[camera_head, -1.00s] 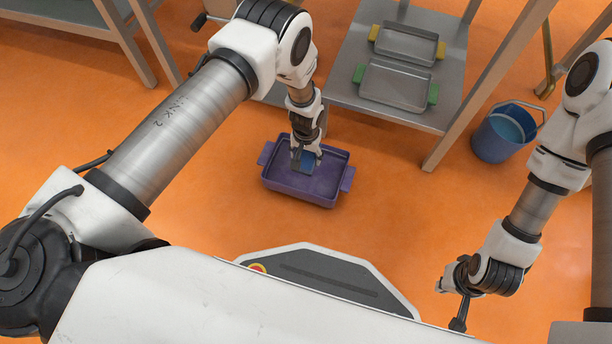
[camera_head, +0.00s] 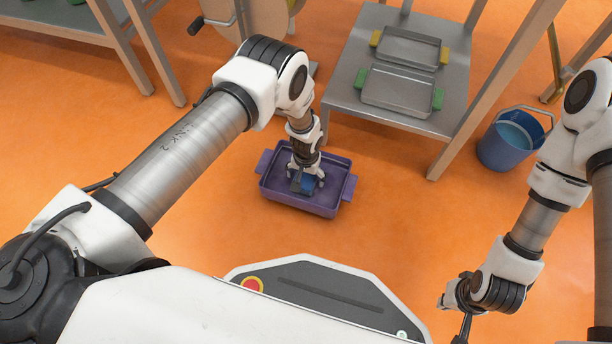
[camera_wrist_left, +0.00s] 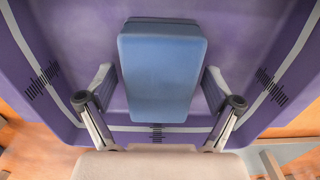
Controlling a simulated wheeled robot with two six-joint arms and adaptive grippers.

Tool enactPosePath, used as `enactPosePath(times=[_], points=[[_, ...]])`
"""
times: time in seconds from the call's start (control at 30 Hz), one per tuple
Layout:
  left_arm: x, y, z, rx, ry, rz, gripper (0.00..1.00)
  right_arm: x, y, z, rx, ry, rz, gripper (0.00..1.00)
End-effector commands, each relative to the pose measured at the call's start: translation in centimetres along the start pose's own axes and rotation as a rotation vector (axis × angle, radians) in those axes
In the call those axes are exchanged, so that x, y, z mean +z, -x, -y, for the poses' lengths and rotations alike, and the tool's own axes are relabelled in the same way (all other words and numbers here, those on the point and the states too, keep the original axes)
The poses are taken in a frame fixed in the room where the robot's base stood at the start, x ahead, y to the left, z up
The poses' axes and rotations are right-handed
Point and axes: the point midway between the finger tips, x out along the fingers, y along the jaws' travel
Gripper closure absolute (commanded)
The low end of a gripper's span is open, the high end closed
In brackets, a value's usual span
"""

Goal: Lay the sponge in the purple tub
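The blue sponge (camera_head: 308,186) is inside the walls of the purple tub (camera_head: 341,193), near its middle. In the left wrist view the sponge (camera_wrist_left: 161,75) fills the centre, over the purple floor of the tub (camera_wrist_left: 60,30). My left gripper (camera_head: 307,182) points down into the tub, with one finger on each side of the sponge. Whether the sponge touches the floor is unclear. My right gripper (camera_head: 462,312) hangs low at the right, apart from the tub, its fingers partly cut off.
A grey metal table (camera_head: 345,92) stands behind the tub, carrying a yellow-handled tray (camera_head: 411,48) and a green-handled tray (camera_head: 398,92). A blue bucket (camera_head: 507,143) stands to the right. Orange floor is clear around the tub's front and left.

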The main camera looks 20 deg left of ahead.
Motion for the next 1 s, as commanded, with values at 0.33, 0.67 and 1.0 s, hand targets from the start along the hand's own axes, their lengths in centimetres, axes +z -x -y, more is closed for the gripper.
enactPosePath(times=[0.33, 0.67, 1.0], points=[[-0.1, 2.2, 0.0, 0.000, 0.000, -0.002, 0.09, 0.0, 1.5, 0.0, 0.000, 0.002, 0.001, 1.00], [-0.1, 10.6, 0.0, 0.000, 0.000, -0.001, 0.09, 0.1, 6.0, 0.1, -0.001, 0.007, 0.005, 1.00], [0.0, 12.3, 0.0, 0.000, 0.000, 0.000, 0.09, 0.1, 6.7, 0.1, -0.001, 0.006, 0.005, 1.00]])
